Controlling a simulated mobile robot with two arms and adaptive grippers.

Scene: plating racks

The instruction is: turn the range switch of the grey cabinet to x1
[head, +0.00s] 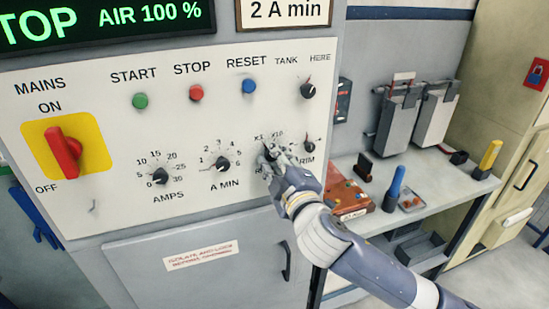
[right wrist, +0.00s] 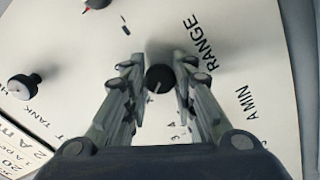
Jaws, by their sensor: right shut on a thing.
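The grey cabinet (head: 215,105) has a pale panel of labelled knobs and buttons. The range switch (right wrist: 160,78) is a round black knob beside the word RANGE in the right wrist view. In the head view its x1 and x10 marks show above my right gripper (head: 268,157), which hides most of the knob. In the right wrist view the fingers of my right gripper (right wrist: 158,75) stand on either side of the knob, shut on it. A light line shows on the knob's face, but I cannot tell which mark it points to. My left gripper is not in view.
The A MIN knob (head: 222,164) is close left of my right gripper, the trim knob (head: 309,147) close right, and the tank knob (head: 308,91) above. A yellow-backed red mains switch (head: 65,152) is at far left. A bench (head: 440,185) with tools stands right.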

